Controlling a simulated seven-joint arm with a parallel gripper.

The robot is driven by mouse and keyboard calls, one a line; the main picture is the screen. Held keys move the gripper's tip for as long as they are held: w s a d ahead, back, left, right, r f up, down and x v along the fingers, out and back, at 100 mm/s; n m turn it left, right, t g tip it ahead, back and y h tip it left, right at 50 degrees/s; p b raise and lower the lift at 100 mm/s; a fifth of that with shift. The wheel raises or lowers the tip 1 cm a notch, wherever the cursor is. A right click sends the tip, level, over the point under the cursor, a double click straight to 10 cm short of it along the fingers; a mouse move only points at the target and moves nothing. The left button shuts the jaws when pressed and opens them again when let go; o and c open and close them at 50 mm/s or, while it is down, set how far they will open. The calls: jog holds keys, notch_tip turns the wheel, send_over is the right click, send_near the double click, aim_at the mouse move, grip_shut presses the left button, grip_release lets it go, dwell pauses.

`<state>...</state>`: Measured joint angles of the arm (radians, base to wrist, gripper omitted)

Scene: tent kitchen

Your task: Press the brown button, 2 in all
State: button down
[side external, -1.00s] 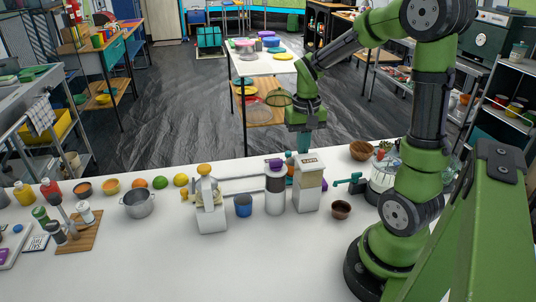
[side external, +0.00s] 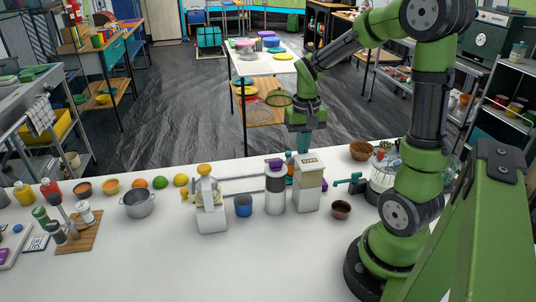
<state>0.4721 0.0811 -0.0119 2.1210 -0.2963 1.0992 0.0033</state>
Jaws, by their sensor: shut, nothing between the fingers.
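My gripper (side external: 304,143) points down behind the tall white box-shaped dispenser (side external: 308,184), right of the table's middle. Its teal fingers are shut and empty, and their tips are hidden or very close behind the dispenser's top. I cannot tell whether they touch anything. I cannot make out a brown button for certain; the area under the fingertips is hidden by the dispenser. A white canister with a purple top (side external: 275,187) stands just left of the dispenser.
A blue cup (side external: 243,206) and a white appliance (side external: 210,208) stand further left. A small dark brown bowl (side external: 341,209) and a wooden bowl (side external: 361,151) are to the right. A steel pot (side external: 138,204) is at the left. The white table's front (side external: 230,265) is clear.

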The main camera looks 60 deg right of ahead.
jog(key=shift+f, duration=0.55)
jog(key=shift+f, duration=0.45)
dwell(0.3)
jog(key=shift+r, duration=0.45)
jog(key=shift+f, duration=0.5)
dwell(0.3)
jog(key=shift+r, duration=0.5)
dwell(0.4)
jog(key=shift+r, duration=3)
